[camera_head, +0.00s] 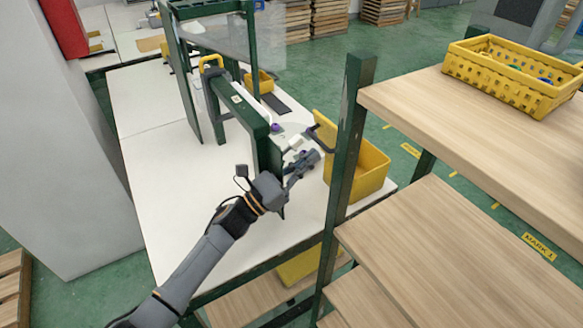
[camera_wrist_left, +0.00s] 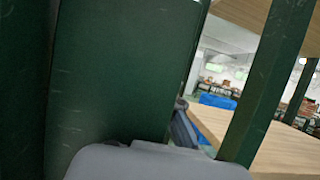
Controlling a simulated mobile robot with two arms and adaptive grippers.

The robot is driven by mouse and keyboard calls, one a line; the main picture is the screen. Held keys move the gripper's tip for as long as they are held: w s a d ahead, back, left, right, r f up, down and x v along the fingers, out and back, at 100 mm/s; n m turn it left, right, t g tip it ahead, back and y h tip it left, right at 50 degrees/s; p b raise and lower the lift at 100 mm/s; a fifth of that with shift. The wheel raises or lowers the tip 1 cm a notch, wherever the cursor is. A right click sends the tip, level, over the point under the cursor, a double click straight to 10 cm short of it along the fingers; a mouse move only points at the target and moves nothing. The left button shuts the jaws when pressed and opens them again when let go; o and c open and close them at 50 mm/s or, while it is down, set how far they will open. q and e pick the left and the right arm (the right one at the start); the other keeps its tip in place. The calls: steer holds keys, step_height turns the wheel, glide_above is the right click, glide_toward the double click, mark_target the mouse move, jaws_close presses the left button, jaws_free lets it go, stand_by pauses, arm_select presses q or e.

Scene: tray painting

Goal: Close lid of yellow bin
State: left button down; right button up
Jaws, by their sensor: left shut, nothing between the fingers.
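The yellow bin (camera_head: 368,178) stands on the white table, partly hidden behind a green shelf post. A yellow panel (camera_head: 325,128) rises at its far left side; it looks like a raised lid, but I cannot tell for sure. My left gripper (camera_head: 312,157) is shut and empty, just left of the bin, beside the green frame on the table. I cannot tell whether it touches the bin. The left wrist view is mostly filled by green metal, and the bin does not show there. My right gripper is not in view.
A green post (camera_head: 347,140) and wooden shelves (camera_head: 450,125) stand close on the right. A yellow basket (camera_head: 510,85) sits on the upper shelf. A green frame (camera_head: 250,115) stands on the white table (camera_head: 165,170), whose left part is clear.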

arm_select(q)
steer(key=shift+w+d+r, duration=0.2)
steer(key=shift+w+d, duration=0.1)
steer(key=shift+d, duration=0.15)
steer(key=shift+r, duration=0.1)
